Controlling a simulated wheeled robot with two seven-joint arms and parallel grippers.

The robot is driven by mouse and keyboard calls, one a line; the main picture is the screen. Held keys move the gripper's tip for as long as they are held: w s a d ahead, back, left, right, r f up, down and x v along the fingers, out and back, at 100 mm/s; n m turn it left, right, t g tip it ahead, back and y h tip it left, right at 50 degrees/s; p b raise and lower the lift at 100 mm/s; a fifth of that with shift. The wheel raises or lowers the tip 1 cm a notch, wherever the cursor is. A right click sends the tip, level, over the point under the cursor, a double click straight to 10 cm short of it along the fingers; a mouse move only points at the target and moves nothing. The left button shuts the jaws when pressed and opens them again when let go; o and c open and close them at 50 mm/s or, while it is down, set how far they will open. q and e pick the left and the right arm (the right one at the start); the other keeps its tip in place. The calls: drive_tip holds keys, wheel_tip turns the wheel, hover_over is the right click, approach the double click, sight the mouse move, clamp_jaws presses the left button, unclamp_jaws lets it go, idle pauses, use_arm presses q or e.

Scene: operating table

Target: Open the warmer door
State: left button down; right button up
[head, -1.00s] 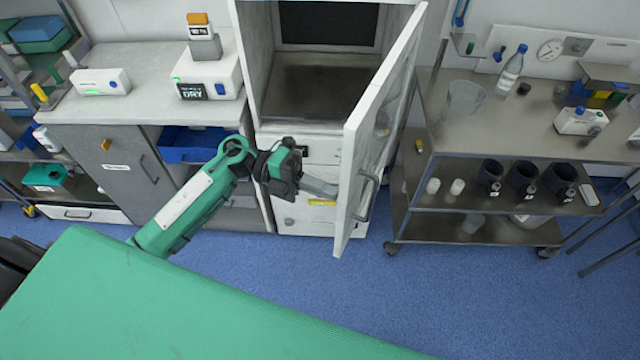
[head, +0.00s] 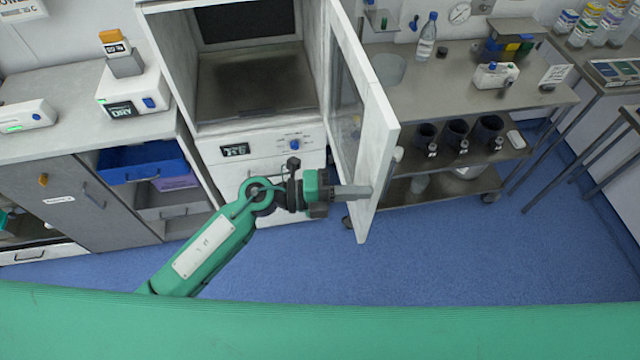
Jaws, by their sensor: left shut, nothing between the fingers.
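The warmer (head: 262,158) is a white cabinet at the back, with its dark, empty-looking chamber (head: 255,85) exposed. Its white-framed door (head: 378,130) with a glass pane is hinged on the right and stands wide open, swung out toward me. My left gripper (head: 362,191) is shut and empty, with its fingertips at the lower inner side of the door; I cannot tell if they touch it. The door's handle is on the far side, mostly hidden. My right gripper is not in view.
A green padded table edge (head: 320,322) spans the front. A steel trolley (head: 445,85) with bottles and dark cups stands right of the door. Blue floor lies free in between.

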use_arm(q)
drive_tip(key=d, duration=0.2)
drive_tip(key=w+d, duration=0.1)
drive_tip(key=d, duration=0.2)
drive_tip(key=shift+p, duration=0.35)
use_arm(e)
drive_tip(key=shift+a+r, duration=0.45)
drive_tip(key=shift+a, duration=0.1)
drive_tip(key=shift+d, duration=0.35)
